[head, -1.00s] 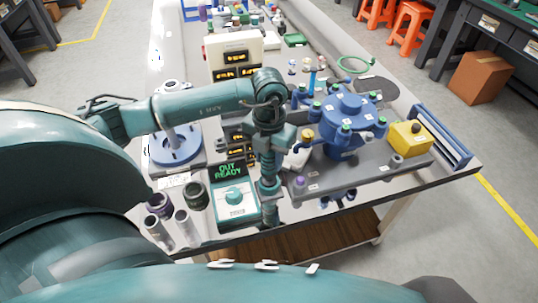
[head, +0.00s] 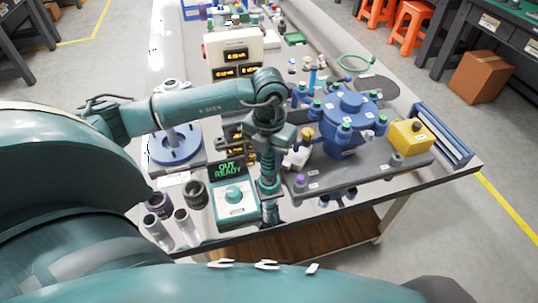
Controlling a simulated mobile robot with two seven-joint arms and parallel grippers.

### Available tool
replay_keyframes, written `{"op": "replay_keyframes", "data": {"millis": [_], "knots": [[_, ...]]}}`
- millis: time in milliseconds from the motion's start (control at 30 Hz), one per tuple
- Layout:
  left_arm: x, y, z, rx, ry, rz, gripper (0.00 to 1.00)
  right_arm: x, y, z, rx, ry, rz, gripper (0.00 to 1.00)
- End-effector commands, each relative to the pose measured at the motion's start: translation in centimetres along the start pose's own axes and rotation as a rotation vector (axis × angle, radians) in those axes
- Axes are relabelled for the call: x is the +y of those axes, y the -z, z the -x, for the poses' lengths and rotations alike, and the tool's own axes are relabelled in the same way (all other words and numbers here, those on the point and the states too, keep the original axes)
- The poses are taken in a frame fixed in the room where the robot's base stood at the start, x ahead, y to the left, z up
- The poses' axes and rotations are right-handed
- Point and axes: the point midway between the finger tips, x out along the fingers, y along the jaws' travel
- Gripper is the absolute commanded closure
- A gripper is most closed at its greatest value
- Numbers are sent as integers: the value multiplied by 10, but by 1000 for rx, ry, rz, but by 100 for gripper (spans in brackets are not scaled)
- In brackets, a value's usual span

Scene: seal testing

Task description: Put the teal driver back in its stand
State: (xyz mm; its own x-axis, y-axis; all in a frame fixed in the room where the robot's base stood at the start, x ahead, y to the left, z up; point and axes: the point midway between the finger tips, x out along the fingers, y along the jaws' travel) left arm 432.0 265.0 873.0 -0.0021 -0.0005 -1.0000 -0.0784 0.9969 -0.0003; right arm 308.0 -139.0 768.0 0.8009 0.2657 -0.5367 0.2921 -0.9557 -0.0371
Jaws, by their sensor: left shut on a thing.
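My left gripper (head: 269,205) points down at the table's front edge, just right of the white box with the teal dial. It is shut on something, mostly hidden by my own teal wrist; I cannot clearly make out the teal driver. Left of the box are a dark green cup (head: 195,193), a purple-rimmed dark cup (head: 158,204) and two grey tubes (head: 187,226). Which of these, if any, is the driver's stand I cannot tell. My right gripper is not in view.
The white box (head: 233,201) reads "OUT READY". A blue valve body (head: 347,113) stands on a grey plate (head: 385,167) with a yellow box (head: 410,138) to the right. A blue round-based stand (head: 177,148) is behind the cups. A white display unit (head: 232,52) is further back.

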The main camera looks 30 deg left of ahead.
Motion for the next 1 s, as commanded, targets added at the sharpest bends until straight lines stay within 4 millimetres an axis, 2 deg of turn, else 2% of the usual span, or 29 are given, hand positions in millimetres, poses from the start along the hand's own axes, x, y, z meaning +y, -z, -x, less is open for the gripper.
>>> {"op": "replay_keyframes", "data": {"millis": [333, 367, 633, 1000], "knots": [[0, -1, -1, -2, 0, 0, 92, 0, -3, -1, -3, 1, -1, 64], [0, -1, 0, -2, 0, 0, 62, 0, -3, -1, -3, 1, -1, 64], [0, 0, -1, -1, 0, 0, 40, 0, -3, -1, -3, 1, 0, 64], [0, 0, -2, 1, -1, 0, 39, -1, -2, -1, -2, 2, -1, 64]]}}
